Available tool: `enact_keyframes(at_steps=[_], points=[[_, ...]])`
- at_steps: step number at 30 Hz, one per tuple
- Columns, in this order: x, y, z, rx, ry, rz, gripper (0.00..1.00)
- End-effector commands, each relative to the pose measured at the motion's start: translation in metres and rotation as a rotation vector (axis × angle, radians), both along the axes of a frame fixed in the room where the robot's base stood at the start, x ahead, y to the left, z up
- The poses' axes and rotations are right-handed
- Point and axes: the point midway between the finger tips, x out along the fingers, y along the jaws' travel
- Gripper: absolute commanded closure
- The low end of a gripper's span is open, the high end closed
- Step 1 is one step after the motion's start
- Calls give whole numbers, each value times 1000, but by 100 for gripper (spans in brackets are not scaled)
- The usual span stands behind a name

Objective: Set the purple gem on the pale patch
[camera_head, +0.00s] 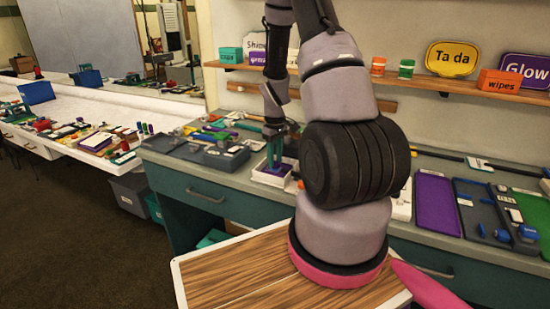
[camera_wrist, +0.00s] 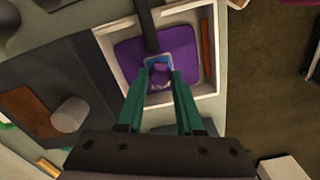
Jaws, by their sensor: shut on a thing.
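My gripper (camera_wrist: 159,75) has its teal fingers pointing into a white-walled tray (camera_wrist: 215,50). In the wrist view a small purple gem (camera_wrist: 159,69) lies between the fingertips, and they are shut on it. A small pale bluish patch (camera_wrist: 154,60) shows around and behind the gem, over the tray's purple floor (camera_wrist: 128,55). I cannot tell whether the gem touches the patch. In the head view my gripper (camera_head: 274,150) reaches down into the white tray (camera_head: 257,178) on the counter; the gem is too small to make out there.
A purple tray (camera_head: 437,203) and a dark tray (camera_head: 480,212) lie to the right.

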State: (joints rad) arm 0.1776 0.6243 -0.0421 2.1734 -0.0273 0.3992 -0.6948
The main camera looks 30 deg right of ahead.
Motion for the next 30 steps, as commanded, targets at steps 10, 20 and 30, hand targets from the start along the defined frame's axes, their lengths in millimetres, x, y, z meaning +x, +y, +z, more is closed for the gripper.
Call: enact_keyframes(at_steps=[10,20,30], points=[[0,0,0,0,0,0,95],[0,0,-3,0,0,0,95],[0,0,-7,0,0,0,95]])
